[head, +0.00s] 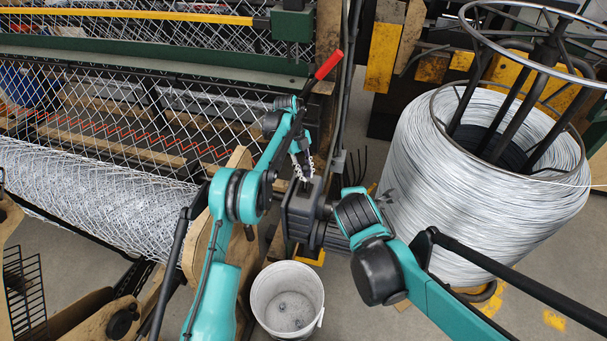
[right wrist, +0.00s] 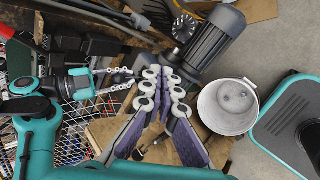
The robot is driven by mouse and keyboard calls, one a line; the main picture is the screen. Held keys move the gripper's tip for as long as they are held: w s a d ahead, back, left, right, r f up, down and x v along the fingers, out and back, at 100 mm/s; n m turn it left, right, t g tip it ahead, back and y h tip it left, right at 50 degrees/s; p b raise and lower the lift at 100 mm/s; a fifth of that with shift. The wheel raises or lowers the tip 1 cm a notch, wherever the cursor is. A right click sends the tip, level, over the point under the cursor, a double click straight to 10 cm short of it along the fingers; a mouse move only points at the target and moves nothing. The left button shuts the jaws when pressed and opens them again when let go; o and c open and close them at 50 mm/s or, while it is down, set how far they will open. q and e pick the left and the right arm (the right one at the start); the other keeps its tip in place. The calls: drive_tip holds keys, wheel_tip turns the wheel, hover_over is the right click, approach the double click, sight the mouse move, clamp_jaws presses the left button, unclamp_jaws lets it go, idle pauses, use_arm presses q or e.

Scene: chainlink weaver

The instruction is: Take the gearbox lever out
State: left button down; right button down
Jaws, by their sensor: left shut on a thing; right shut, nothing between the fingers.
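In the head view my left gripper (head: 304,172) points down at the dark gearbox (head: 299,212), its pale-padded fingers close above it. It is shut on the gearbox lever, a slim dark piece mostly hidden by the fingers; I cannot tell whether its lower end is still in the gearbox. The left gripper (right wrist: 128,77) also shows in the right wrist view, left of my right fingers. My right gripper (right wrist: 163,92) is shut and empty in the right wrist view, in front of the gearbox area.
A grey motor (right wrist: 208,42) adjoins the gearbox. A white bucket (head: 287,300) stands on the floor just below it. A big wire coil (head: 470,180) stands at right. A red-handled lever (head: 329,65) sticks up behind my left arm. Chainlink mesh (head: 90,205) fills the left.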

drive_tip(key=w+a+f+n, duration=0.2)
drive_tip(key=w+a+n, duration=0.1)
drive_tip(key=a+n, duration=0.35)
drive_tip(key=n+t, duration=0.2)
drive_tip(key=n, duration=0.8)
approach(304, 172)
drive_tip(key=shift+m+y, duration=0.25)
drive_tip(key=shift+y, duration=0.05)
drive_tip(key=shift+d+x, duration=0.15)
drive_tip(key=shift+x, duration=1.45)
drive_tip(key=shift+d+x, duration=0.15)
drive_tip(key=shift+x, duration=1.45)
